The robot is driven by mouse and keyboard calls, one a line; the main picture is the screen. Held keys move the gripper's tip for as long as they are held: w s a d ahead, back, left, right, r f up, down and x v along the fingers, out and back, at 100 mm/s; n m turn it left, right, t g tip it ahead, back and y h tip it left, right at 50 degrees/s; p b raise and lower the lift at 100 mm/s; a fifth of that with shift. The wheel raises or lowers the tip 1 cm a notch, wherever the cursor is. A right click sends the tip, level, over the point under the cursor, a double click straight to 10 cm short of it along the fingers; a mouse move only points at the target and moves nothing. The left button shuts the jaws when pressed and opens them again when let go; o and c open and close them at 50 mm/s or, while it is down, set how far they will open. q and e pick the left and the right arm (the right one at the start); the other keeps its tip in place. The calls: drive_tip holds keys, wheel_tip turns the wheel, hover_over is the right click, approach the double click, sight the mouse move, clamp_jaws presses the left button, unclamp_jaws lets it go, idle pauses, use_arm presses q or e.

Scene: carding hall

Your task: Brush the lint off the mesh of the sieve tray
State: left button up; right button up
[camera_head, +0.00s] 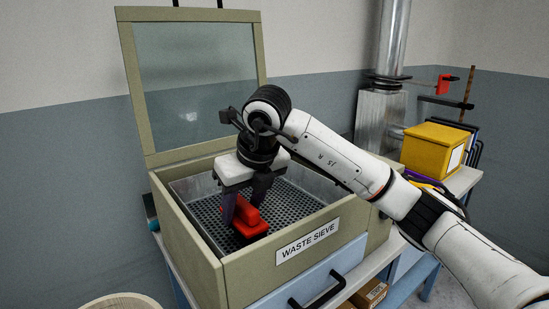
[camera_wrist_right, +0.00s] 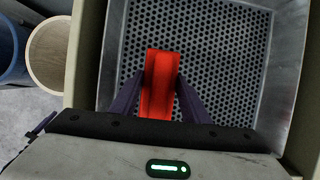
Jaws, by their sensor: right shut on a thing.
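The sieve tray (camera_head: 290,198) is a metal tray with a perforated mesh floor, set inside a beige box labelled WASTE SIEVE, with its glazed lid (camera_head: 195,85) raised. My right gripper (camera_head: 246,212) reaches down into the tray and is shut on a red brush (camera_head: 250,228). In the right wrist view the red brush (camera_wrist_right: 158,85) sits between the two dark fingers over the mesh (camera_wrist_right: 215,60). I cannot tell whether its underside touches the mesh. No lint shows clearly on the visible mesh. My left gripper is out of view.
A yellow box (camera_head: 433,148) stands on the bench at right, near a metal duct (camera_head: 381,110). A drawer with a black handle (camera_head: 318,289) is below the sieve box. A round bin (camera_head: 122,301) stands on the floor at left. The box walls surround the tray.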

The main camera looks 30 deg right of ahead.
wheel_tip(320, 180, up, 3)
drive_tip(key=shift+r+p, duration=0.2)
drive_tip(key=shift+p, duration=0.85)
drive_tip(key=shift+r, duration=1.05)
drive_tip(key=shift+r, duration=0.1)
